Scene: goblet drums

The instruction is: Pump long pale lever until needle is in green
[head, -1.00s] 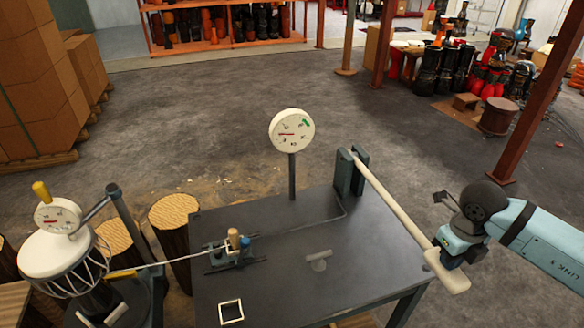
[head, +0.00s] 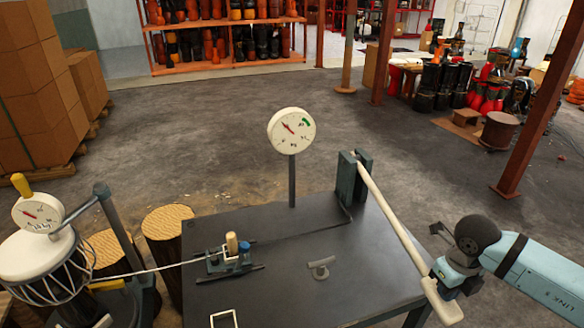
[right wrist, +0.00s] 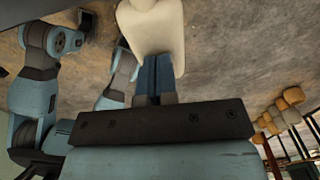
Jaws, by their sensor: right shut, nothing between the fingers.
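The long pale lever (head: 394,222) runs from a dark green pivot bracket (head: 346,180) at the table's back right to a wide end at the front right. My right gripper (head: 441,272) is at the lever's outer part, its fingers shut and empty. In the right wrist view the shut blue fingertips (right wrist: 155,68) lie against or over the pale lever end (right wrist: 153,25); I cannot tell how firmly they touch. The round white gauge (head: 291,131) stands on a post. Its red needle points up-left, short of the green mark at the upper right. My left gripper is out of view.
The dark table (head: 290,285) carries a small clamp fixture (head: 230,256) and a grey T-shaped piece (head: 320,267). A drum (head: 40,255) with a small dial (head: 38,213) stands at left. A rust-coloured post (head: 540,120) rises at right; floor behind the table is open.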

